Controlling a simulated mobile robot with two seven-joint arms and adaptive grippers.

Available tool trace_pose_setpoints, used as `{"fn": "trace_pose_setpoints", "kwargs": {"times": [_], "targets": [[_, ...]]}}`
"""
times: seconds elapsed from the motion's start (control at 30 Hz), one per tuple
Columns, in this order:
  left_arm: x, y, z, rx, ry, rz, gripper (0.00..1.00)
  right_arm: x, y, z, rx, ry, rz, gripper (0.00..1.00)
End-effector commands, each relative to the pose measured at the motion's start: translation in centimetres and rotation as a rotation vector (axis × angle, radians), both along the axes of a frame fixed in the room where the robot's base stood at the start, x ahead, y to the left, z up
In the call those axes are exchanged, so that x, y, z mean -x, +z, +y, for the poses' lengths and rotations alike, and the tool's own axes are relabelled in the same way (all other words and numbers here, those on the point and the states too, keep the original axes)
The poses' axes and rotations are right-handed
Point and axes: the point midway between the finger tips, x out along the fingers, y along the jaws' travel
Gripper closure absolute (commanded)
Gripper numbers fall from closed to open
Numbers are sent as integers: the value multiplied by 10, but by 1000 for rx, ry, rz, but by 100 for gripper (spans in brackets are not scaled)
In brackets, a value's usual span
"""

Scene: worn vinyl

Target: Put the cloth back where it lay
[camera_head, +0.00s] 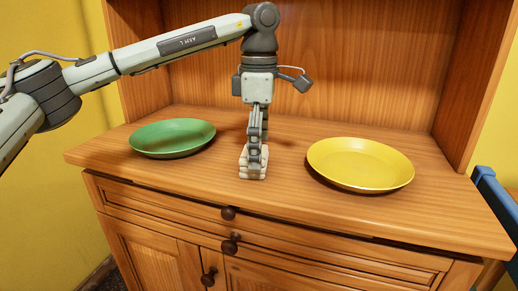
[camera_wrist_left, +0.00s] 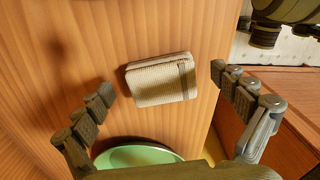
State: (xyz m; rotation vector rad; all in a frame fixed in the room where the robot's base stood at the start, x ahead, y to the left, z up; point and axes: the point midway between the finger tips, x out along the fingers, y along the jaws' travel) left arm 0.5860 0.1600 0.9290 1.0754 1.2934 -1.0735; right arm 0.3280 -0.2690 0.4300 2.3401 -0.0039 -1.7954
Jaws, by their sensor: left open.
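The cloth (camera_head: 258,175) is a small cream folded piece with a dark stripe. It lies on the wooden sideboard top, between the two plates and close to the front edge. It also shows in the left wrist view (camera_wrist_left: 155,85). My left gripper (camera_head: 254,152) points straight down over the cloth. In the wrist view its fingers (camera_wrist_left: 162,82) are spread wide, one on each side of the cloth, with gaps between. Part of the cloth is hidden behind the fingers in the head view.
A green plate (camera_head: 172,138) is left of the cloth and a yellow plate (camera_head: 360,164) is right of it. Bare wood (camera_head: 285,140) lies between them. The cabinet's back panel (camera_head: 350,60) rises behind. Drawers with dark knobs (camera_head: 231,247) are below the front edge.

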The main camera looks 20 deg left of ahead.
Motion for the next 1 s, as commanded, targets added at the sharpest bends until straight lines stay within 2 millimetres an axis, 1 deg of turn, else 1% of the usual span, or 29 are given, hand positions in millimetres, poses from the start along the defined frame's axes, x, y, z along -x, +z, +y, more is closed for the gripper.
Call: {"fn": "trace_pose_setpoints", "kwargs": {"times": [0.03, 1.0], "targets": [[0, 4, 0, 0, 0, 0, 4, 0, 3, 0, 0, 0, 0, 60], [0, 43, 0, 0, 0, 0, 4, 0, 31, 0, 0, 0, 0, 60]]}}
